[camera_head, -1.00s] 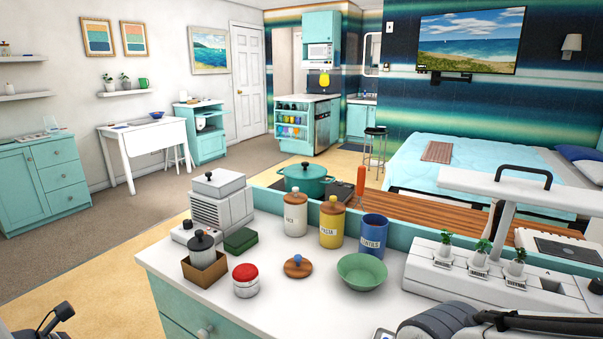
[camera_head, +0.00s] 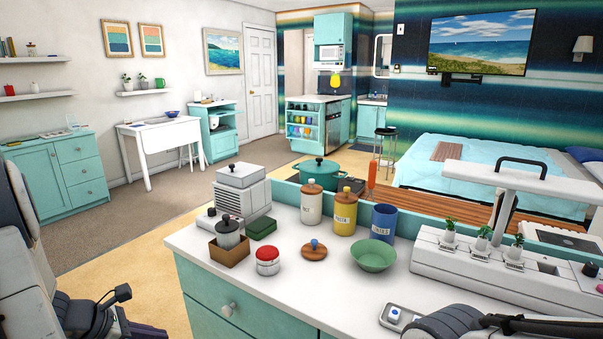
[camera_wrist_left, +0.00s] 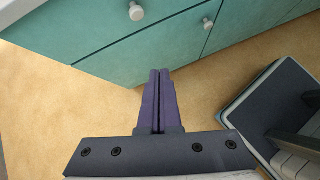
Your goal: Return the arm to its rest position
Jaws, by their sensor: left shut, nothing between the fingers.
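My left arm (camera_head: 22,265) folds down along the left edge of the head view. Its gripper (camera_wrist_left: 159,75) shows in the wrist view as two dark purple fingers pressed together with nothing between them. The fingers extend over the tan floor, just short of a teal cabinet front in that picture. In the head view only a bit of purple at the bottom edge shows from this gripper (camera_head: 148,331). Part of my right arm (camera_head: 452,322) shows at the bottom right; its gripper is out of view.
The teal cabinet (camera_wrist_left: 110,35) with white knobs is close to the left fingers. Its white counter (camera_head: 330,285) holds canisters, a green bowl (camera_head: 374,256), a red-lidded jar (camera_head: 267,262) and a wooden lid (camera_head: 314,251). Open floor (camera_head: 140,245) lies left of the counter.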

